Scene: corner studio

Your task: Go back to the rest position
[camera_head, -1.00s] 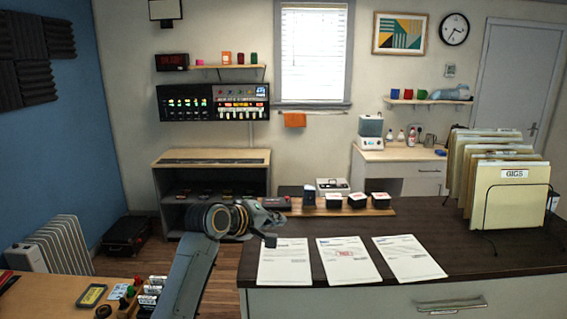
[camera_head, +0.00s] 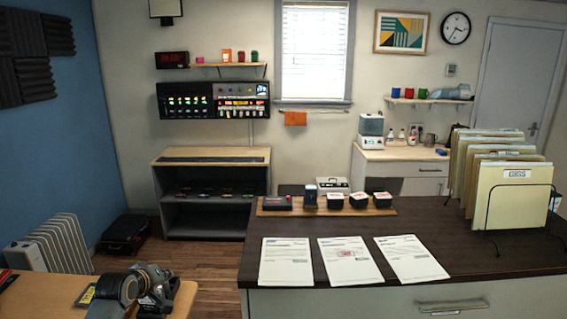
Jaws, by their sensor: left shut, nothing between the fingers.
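My left gripper (camera_head: 158,289) is at the lower left of the head view, over the wooden table (camera_head: 182,304). It is shut with nothing held, and it hides most of the small items on that table. The wrist of my left arm (camera_head: 118,290) shows beside it; the rest of the arm is out of the picture. My right gripper is not in view.
A dark-topped counter (camera_head: 455,238) fills the right, with three paper sheets (camera_head: 350,261), a wooden board (camera_head: 383,211) of small boxes and a wire file rack (camera_head: 488,215). Wooden floor (camera_head: 210,272) is clear between table and counter. A radiator (camera_head: 62,244) stands left.

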